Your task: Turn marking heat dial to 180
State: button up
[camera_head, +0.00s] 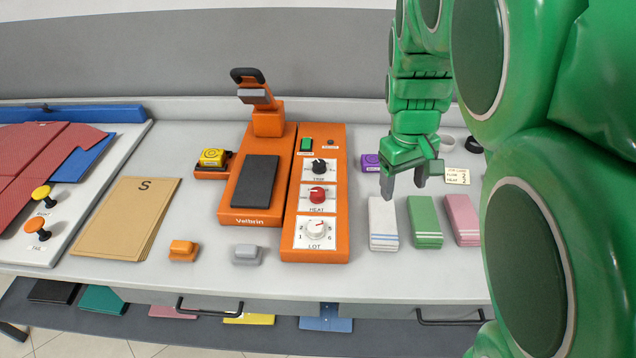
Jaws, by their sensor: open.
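The marking heat dial (317,194) is a red knob on a white plate labelled HEAT. It sits between the black TIME knob (319,166) and the white LOT knob (315,229) on the right panel of the orange Velbrin machine (290,245). The numbers around the red knob are too small to read, so its setting cannot be told. My gripper (402,187) is open and empty, pointing down to the right of the machine, above the white and green folded cloths. It is apart from the dial.
White (383,224), green (425,222) and pink (462,219) folded stacks lie right of the machine. A purple block (370,162) and a small card (457,176) lie behind. Orange (183,250) and grey (247,254) blocks sit in front. Brown envelopes (120,225) lie left.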

jog(key=w+a+f+n, duration=0.2)
jog(key=w+a+f, duration=0.2)
jog(key=w+a, duration=0.5)
jog(key=n+y, duration=0.1)
jog(key=n, duration=0.1)
send_over(318, 191)
jog(key=f, duration=0.3)
jog(key=shift+s+d, duration=0.1)
jog(key=shift+d, duration=0.25)
jog(key=shift+a+f, duration=0.3)
jog(key=shift+a, duration=0.1)
jog(key=shift+f, duration=3.85)
jog(key=c, duration=1.1)
jog(key=shift+o, duration=0.2)
